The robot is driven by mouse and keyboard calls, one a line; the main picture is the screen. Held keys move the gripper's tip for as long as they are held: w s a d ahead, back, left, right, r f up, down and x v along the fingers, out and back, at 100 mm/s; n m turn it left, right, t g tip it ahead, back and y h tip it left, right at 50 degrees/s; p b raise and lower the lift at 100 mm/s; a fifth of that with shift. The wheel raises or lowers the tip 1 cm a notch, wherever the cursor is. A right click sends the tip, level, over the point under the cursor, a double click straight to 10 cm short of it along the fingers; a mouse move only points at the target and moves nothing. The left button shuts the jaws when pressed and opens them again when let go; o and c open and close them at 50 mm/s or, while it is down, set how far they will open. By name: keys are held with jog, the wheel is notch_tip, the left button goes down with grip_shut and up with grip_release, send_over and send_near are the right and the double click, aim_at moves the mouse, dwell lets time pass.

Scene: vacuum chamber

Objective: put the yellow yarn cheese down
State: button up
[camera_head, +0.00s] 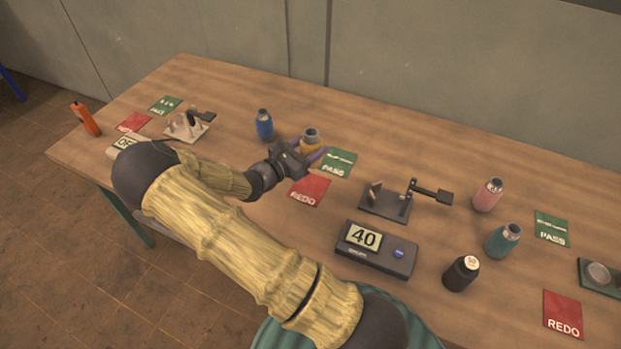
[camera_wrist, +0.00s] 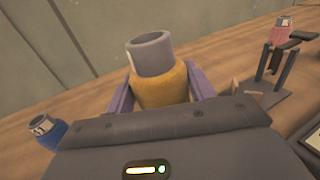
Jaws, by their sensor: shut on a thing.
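The yellow yarn cheese (camera_head: 310,146) is a yellow winding on a grey tube whose open top stands out above it. My gripper (camera_head: 312,153) is shut on it, with a purple finger on each side. In the wrist view the yellow yarn cheese (camera_wrist: 162,85) stands roughly upright between the fingers of my gripper (camera_wrist: 160,92). Its lower part is hidden behind the gripper body. I cannot tell whether its base touches the table. In the head view it is close to the green PASS card (camera_head: 338,162) and behind the red REDO card (camera_head: 309,190).
A blue cheese (camera_head: 264,125) stands left of my gripper. A black fixture (camera_head: 387,201) and a box reading 40 (camera_head: 375,248) are to the right. Pink (camera_head: 487,195), teal (camera_head: 502,240) and black (camera_head: 461,273) cheeses stand further right. The table's back strip (camera_head: 400,130) is clear.

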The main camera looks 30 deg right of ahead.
notch_tip(320, 180, down, 5)
jog(key=shift+f, duration=0.2)
jog(key=shift+f, duration=0.1)
jog(key=shift+f+p, duration=0.4)
jog(key=shift+f, duration=1.35)
jog(key=shift+f, duration=0.2)
jog(key=o, duration=1.1)
jog(key=shift+r, duration=0.15)
